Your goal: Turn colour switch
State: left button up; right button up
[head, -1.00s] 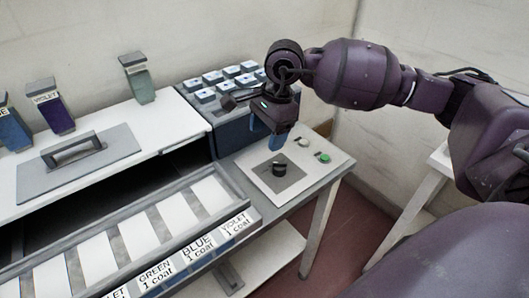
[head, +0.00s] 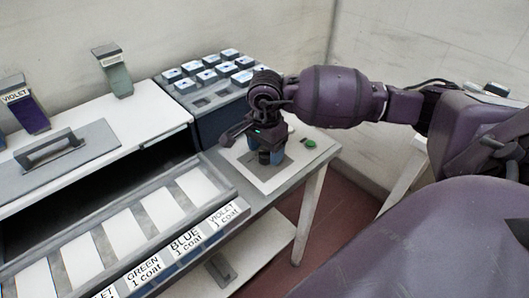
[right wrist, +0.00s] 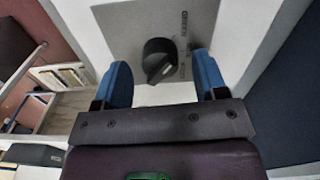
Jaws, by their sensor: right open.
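The colour switch is a black round knob (right wrist: 158,58) with a raised grip bar, on a grey plate (right wrist: 122,30) in the right wrist view. A rotated label, seemingly GREEN, is printed beside it. My right gripper (right wrist: 163,72) is open, with one blue finger on each side of the knob and gaps between; I cannot tell whether the tips are level with it. In the head view my right gripper (head: 270,156) is over the white control panel (head: 268,188) and hides most of the knob. My left gripper is not in view.
A green button (head: 309,143) sits right of the gripper on the panel. A blue-grey rack (head: 212,128) with pale blocks stands behind. A tray (head: 236,188) with pale strips and colour labels lies left. Violet (head: 28,112) and green (head: 118,78) sample holders stand on the white housing.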

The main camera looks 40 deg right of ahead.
jog(key=shift+f, duration=0.65)
jog(key=shift+c, duration=0.3)
jog(key=c, duration=0.9)
jog(key=shift+o, duration=0.2)
jog(key=shift+m, duration=0.4)
jog(key=m+p, duration=0.1)
jog(key=m, duration=0.3)
jog(key=shift+r+m, duration=0.15)
jog(key=shift+m, duration=0.15)
jog(key=m+p, duration=0.1)
jog(key=m, duration=0.2)
jog(key=shift+m+p, duration=0.3)
jog(key=shift+m, duration=0.4)
